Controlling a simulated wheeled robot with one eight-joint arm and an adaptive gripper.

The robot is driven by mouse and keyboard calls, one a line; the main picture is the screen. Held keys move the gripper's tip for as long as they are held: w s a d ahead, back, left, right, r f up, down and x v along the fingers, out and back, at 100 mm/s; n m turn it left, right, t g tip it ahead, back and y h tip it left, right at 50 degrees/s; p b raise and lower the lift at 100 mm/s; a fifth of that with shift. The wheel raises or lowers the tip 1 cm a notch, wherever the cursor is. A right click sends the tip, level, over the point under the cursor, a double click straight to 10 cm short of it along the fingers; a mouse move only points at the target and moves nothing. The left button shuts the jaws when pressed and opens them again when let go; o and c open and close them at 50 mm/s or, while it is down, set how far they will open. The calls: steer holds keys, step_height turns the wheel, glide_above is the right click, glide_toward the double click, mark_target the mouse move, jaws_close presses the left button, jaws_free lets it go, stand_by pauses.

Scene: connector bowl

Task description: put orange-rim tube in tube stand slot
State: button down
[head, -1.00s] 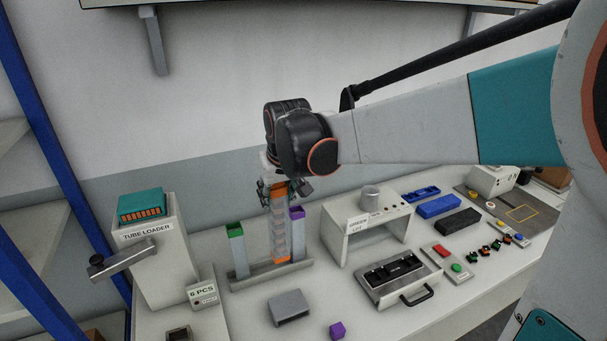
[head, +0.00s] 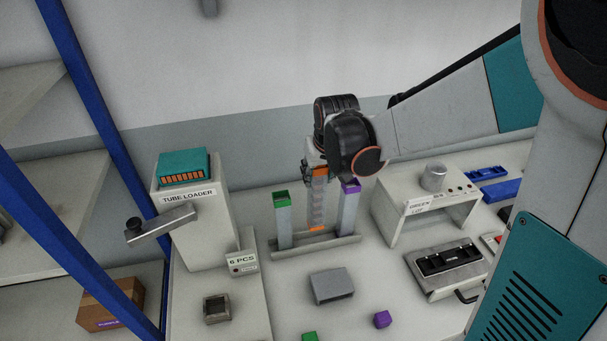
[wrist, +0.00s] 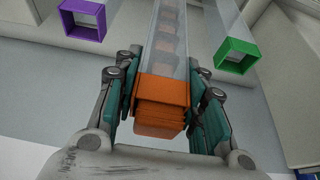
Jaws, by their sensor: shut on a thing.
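The orange-rim tube (head: 317,207) is a clear, upright tube with orange at its top and bottom. My gripper (head: 317,172) is shut on its top, just below my wrist. The wrist view shows my gripper's teal fingers (wrist: 168,105) on both sides of the tube's orange rim (wrist: 163,92). The tube stand (head: 316,246) is a long grey base. The orange-rim tube is over its middle, between a green-rim tube (head: 284,225) and a purple-rim tube (head: 347,212). I cannot tell whether its foot is inside the slot.
The tube loader (head: 190,235) stands to the left. A grey stand with a cup (head: 425,205) and a black-topped tray (head: 450,265) are to the right. A grey block (head: 331,286) and a purple cube (head: 382,320) lie in front on the table.

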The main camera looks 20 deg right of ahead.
mark_target(317, 197)
steer(key=shift+f+b, duration=0.7)
steer(key=shift+f, duration=3.7)
steer(key=c, duration=1)
jaws_free()
